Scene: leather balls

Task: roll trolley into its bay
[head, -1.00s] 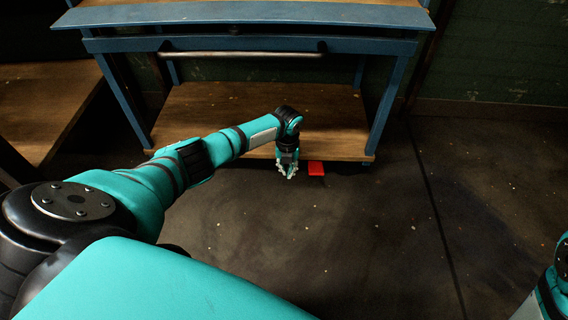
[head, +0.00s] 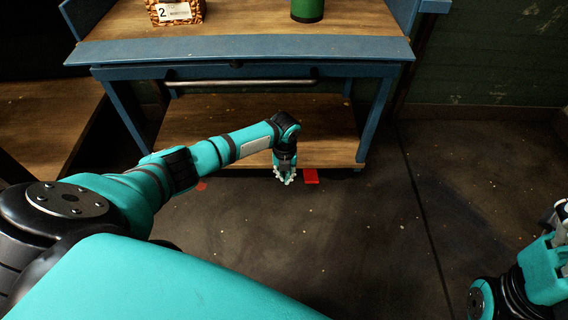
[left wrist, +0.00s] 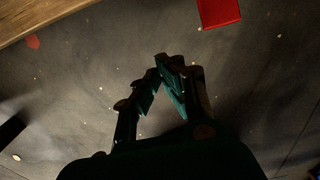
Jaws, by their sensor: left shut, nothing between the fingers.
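The trolley has a blue frame (head: 240,53), a grey handle bar (head: 240,83) across its front and a wooden lower shelf (head: 215,110). A red tab (head: 311,176) sits low at its front edge, near the right corner; it also shows at the top of the left wrist view (left wrist: 219,11). My left gripper (head: 285,179) points down just left of the red tab, apart from it. Its fingertips meet, shut and empty, in the left wrist view (left wrist: 161,60).
A box labelled 2 (head: 178,12) and a green cylinder (head: 307,10) stand on the trolley's top. A wooden surface (head: 45,115) lies to the left. A red spot (head: 201,186) shows on the floor. The dark floor (head: 370,235) in front and right is clear.

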